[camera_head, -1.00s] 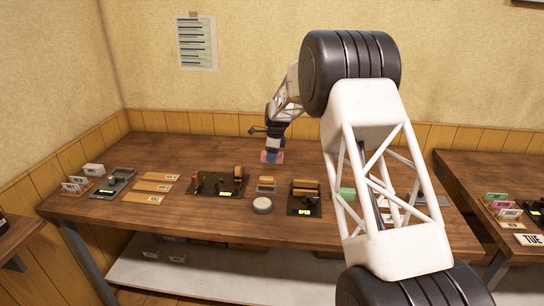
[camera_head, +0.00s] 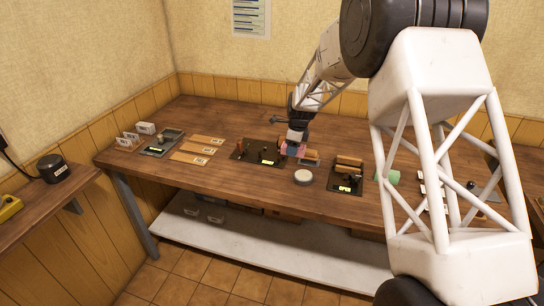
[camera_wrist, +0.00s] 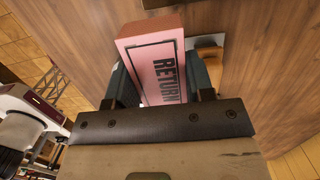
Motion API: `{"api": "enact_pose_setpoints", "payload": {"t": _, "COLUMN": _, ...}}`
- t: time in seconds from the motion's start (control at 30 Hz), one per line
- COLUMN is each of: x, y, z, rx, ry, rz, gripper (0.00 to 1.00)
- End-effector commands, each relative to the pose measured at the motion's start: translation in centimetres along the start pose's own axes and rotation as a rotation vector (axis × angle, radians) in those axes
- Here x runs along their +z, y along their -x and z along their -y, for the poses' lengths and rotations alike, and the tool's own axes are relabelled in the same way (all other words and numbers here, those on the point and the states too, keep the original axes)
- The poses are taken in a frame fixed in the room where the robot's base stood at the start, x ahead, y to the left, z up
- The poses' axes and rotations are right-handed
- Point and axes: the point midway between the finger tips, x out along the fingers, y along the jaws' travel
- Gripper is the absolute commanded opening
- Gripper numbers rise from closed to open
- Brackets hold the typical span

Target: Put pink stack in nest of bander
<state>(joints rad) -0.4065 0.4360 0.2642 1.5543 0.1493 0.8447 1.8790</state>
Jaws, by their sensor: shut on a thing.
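The pink stack, a block with a pink face printed "RETURN" (camera_wrist: 160,68), is between the two dark fingers of my gripper (camera_wrist: 158,75) in the wrist view. My gripper is shut on it. In the head view the pink stack (camera_head: 291,150) shows small below my gripper (camera_head: 297,142), by the right end of a dark machine with a green display (camera_head: 255,151). A similar dark machine with tan blocks (camera_head: 345,178) stands to the right. A grey machine (camera_head: 160,144) stands at the left. I cannot tell which is the bander.
A round pale disc (camera_head: 303,177) lies in front of my gripper. A small tan-topped block (camera_head: 311,158) is just to its right. Several tan strips (camera_head: 198,149) and white cards (camera_head: 130,138) are at the left.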

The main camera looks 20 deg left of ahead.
Motion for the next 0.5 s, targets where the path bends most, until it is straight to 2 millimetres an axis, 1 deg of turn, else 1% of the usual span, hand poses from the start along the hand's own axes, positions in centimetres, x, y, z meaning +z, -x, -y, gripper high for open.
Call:
{"api": "enact_pose_setpoints", "payload": {"t": 0.03, "x": 0.6, "y": -0.2, "z": -1.6, "rx": 0.001, "ry": 0.002, "rz": 0.000, "gripper": 0.19}}
{"api": "enact_pose_setpoints", "payload": {"t": 0.2, "x": 1.8, "y": -1.2, "z": -5.5, "rx": 0.001, "ry": 0.002, "rz": -0.001, "gripper": 0.19}}
{"api": "enact_pose_setpoints", "payload": {"t": 0.33, "x": 2.3, "y": -1.6, "z": -7.5, "rx": 0.000, "ry": 0.000, "rz": -0.001, "gripper": 0.19}}
{"api": "enact_pose_setpoints", "payload": {"t": 0.4, "x": 2.4, "y": -1.8, "z": -8.2, "rx": 0.000, "ry": 0.000, "rz": -0.001, "gripper": 0.19}}
{"api": "enact_pose_setpoints", "payload": {"t": 0.5, "x": 2.6, "y": -1.9, "z": -8.8, "rx": 0.000, "ry": 0.000, "rz": 0.000, "gripper": 0.19}}
